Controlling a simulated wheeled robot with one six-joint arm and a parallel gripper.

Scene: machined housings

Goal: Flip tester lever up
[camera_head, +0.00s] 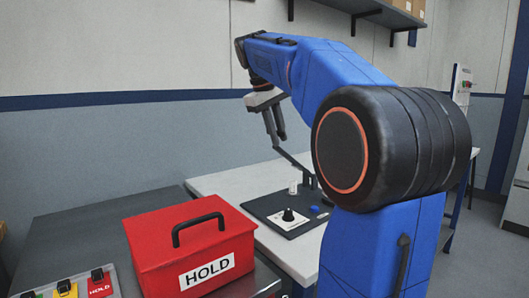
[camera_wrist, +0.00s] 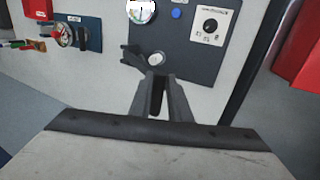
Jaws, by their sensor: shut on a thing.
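The tester is a dark panel (camera_head: 262,207) on the white table, with a dial plate (camera_head: 289,219) and a blue button (camera_head: 314,209). In the wrist view the panel (camera_wrist: 184,50) also shows a round gauge (camera_wrist: 141,10). A dark lever (camera_head: 296,164) rises at a slant from the panel's far side toward my gripper (camera_head: 277,146). In the wrist view my gripper (camera_wrist: 159,82) is shut on the lever, whose dark base (camera_wrist: 137,57) lies just beyond the fingertips. The held part is mostly hidden by the fingers.
A red HOLD box (camera_head: 190,244) with a black handle stands at the front on a grey bench. A tray with coloured parts (camera_head: 68,288) is at lower left. Another panel with a knob (camera_wrist: 66,36) shows at left in the wrist view. A wall shelf (camera_head: 372,10) is above.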

